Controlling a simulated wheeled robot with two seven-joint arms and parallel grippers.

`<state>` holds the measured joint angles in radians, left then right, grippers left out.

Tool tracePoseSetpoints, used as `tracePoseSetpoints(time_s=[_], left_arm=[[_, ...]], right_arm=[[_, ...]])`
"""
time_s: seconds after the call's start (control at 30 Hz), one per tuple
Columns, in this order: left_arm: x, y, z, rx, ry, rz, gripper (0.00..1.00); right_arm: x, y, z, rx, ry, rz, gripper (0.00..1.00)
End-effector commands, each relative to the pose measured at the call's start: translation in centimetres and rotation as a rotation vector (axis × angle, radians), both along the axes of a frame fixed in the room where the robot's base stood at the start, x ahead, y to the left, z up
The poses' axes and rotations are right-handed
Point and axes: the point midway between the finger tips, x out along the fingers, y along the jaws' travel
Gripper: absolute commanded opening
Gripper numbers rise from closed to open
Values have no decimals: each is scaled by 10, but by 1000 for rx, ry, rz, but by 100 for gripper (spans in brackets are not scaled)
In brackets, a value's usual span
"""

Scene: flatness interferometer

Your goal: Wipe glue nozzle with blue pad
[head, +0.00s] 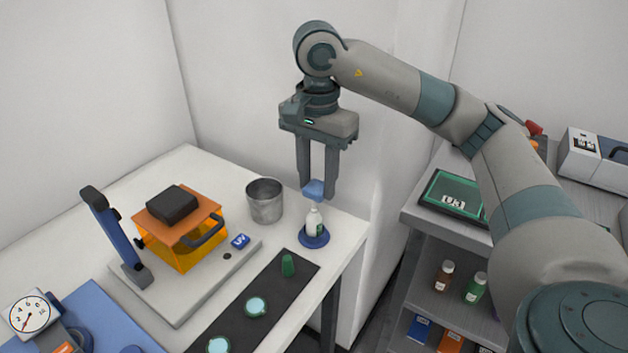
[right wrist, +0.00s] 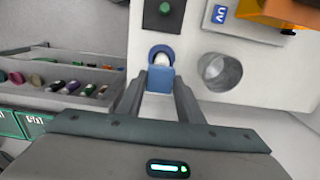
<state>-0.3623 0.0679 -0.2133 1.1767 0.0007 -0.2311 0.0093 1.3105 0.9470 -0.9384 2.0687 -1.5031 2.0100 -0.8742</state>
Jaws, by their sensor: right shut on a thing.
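My right gripper (head: 317,186) is shut on the blue pad (head: 313,190), which sits between its fingertips. The pad also shows in the right wrist view (right wrist: 160,79). The glue bottle (head: 313,221), white with a pale nozzle, stands upright on a round blue base (head: 314,238) near the table's right edge. The pad is right above the bottle in the head view and partly covers it in the right wrist view. I cannot tell whether the pad touches the nozzle. My left gripper is not in view.
A metal cup (head: 265,201) stands just left of the bottle. An orange UV box (head: 180,240) on a grey plate is farther left. A dark mat (head: 240,322) holds a green cap (head: 288,265) and round discs. A shelf unit (head: 440,225) stands right, beyond a gap.

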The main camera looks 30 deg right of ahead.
Motion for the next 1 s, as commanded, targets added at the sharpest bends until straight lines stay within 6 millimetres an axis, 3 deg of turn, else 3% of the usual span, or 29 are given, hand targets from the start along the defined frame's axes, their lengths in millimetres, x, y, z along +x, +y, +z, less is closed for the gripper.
tracePoseSetpoints(time_s=[1.0], left_arm=[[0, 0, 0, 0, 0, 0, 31]], right_arm=[[0, 14, -1, 0, 0, 0, 15]])
